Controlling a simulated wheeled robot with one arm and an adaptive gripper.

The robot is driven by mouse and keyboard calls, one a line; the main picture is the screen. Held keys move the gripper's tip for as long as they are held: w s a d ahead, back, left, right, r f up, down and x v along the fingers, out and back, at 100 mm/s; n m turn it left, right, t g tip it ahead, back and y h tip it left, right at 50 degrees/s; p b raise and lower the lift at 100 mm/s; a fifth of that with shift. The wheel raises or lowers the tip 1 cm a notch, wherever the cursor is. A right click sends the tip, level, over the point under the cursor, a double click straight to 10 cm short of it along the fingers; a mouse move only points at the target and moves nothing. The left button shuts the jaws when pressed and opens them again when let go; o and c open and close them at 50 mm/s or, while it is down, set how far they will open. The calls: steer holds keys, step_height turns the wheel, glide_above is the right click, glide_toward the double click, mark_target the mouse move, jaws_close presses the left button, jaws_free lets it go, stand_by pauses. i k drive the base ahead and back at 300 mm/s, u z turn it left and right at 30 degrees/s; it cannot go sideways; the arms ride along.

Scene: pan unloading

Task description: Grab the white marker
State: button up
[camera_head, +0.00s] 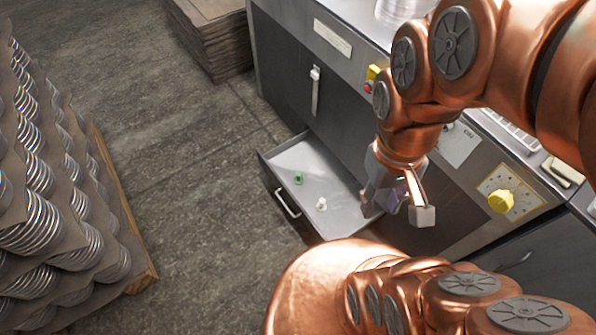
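The white marker (321,203) is a small white piece on the floor of the open drawer (325,163), near its front right part. My gripper (382,207) hangs over the right end of the drawer, to the right of the white marker and apart from it. Its grey fingers point down and look spread, with nothing seen between them. Part of the gripper is hidden by my copper wrist and a bracket with a pale block.
A small green piece (298,178) lies in the drawer, up and left of the white marker. The grey cabinet (340,115) has a yellow knob (501,201). Stacked metal parts (60,190) stand at the left. The floor between is clear.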

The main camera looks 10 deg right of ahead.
mark_target(322, 207)
steer(key=z, duration=0.05)
steer(key=k, duration=0.5)
steer(key=u, duration=1.9)
steer(key=i, duration=1.05)
steer(key=z, duration=2.05)
